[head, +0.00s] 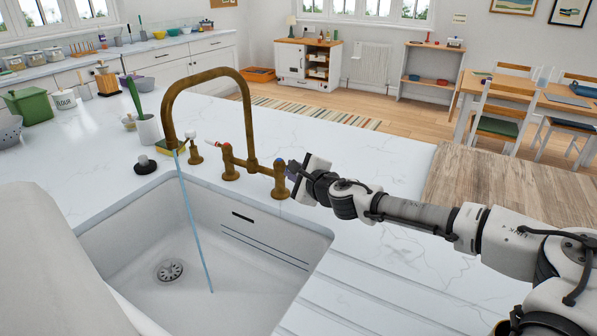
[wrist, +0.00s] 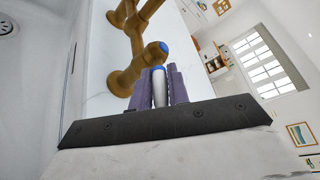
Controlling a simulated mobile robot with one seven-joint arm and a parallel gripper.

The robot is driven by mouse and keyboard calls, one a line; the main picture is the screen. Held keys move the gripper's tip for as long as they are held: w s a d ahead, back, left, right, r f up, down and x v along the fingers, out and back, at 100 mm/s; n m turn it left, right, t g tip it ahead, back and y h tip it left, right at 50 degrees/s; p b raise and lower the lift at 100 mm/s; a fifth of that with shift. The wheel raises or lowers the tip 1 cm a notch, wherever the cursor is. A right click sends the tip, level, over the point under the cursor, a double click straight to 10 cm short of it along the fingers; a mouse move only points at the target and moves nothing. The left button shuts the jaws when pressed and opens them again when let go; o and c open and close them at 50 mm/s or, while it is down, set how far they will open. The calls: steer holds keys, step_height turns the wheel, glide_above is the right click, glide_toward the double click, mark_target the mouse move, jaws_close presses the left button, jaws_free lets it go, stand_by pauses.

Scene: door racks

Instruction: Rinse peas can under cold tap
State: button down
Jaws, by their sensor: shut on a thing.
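My gripper (head: 289,172) is at the right-hand brass tap, which has a blue mark (head: 279,183). In the wrist view my purple fingers (wrist: 159,88) are shut on the tap's white lever (wrist: 159,92). The blue-capped tap body (wrist: 140,68) stands just beyond them. A thin blue stream of water (head: 193,223) runs from the arched brass spout (head: 205,76) into the white sink (head: 235,213), landing right of the drain (head: 169,271). I see no peas can in either view.
The left tap (head: 228,163) has a red mark and a white lever. A wooden board (head: 500,195) lies at right.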

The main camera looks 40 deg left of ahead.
steer(key=c, duration=1.3)
jaws_free()
steer(key=shift+c, duration=0.2)
steer(key=b+v, duration=0.3)
steer(key=v, duration=1.1)
steer(key=shift+b, duration=0.3)
